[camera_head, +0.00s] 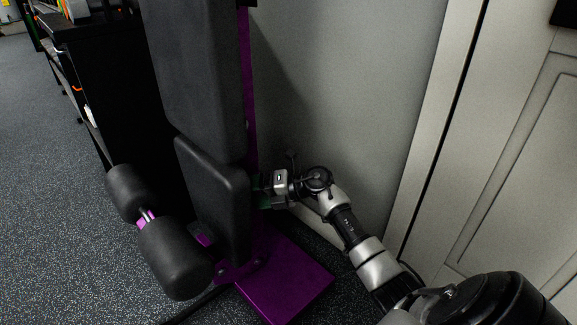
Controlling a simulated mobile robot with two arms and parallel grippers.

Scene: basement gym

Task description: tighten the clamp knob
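A gym bench stands upright, with a tall black back pad (195,75), a smaller black seat pad (215,200) and a purple frame (249,90). My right gripper (262,192) reaches in from the lower right to the right edge of the seat pad, by the purple upright. Its fingertips are partly hidden behind the pad and I cannot tell whether they are open or shut. A small green part shows at the fingers. I cannot make out the clamp knob; it may be hidden behind the pad or gripper. My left gripper is out of view.
Black foam rollers (175,257) stick out at the lower left of the bench. Its purple base plate (285,280) lies on the speckled floor (60,220). A grey wall (340,80) and white door (520,160) are close on the right. A black shelf (120,90) stands behind left.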

